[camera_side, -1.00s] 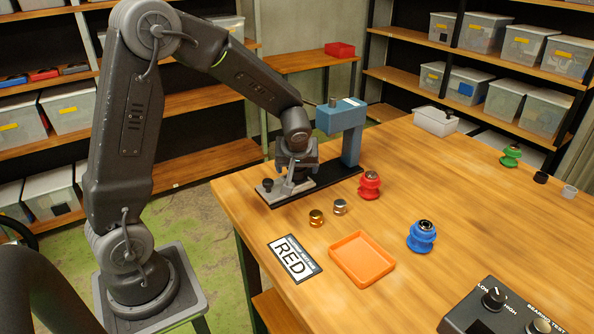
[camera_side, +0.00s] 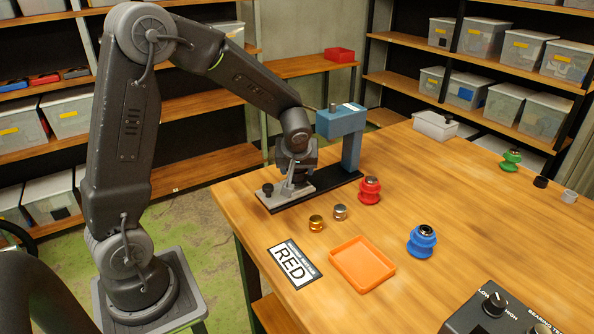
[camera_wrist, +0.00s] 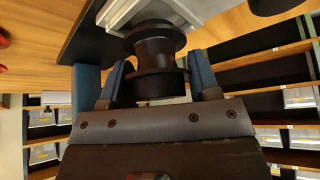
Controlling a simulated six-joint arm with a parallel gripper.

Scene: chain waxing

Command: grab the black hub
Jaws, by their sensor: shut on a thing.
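The black hub (camera_wrist: 157,50) is a dark spool with wide flanges, seen in the wrist view between the two blue-grey fingers of my gripper (camera_wrist: 158,68). The fingers are shut on it from both sides. Its upper end in that view is close against a light grey metal fixture (camera_wrist: 122,12); I cannot tell whether they touch. In the side view my gripper (camera_side: 293,172) is down at the grey fixture plate (camera_side: 284,194) at the foot of the blue press, and the hub is hidden or too dark to make out there.
The blue press (camera_side: 343,125) stands close behind my gripper. A red hub (camera_side: 369,191), gold piece (camera_side: 316,223), silver piece (camera_side: 340,212), orange tray (camera_side: 362,263), RED card (camera_side: 292,264) and blue hub (camera_side: 422,241) lie in front and to the right.

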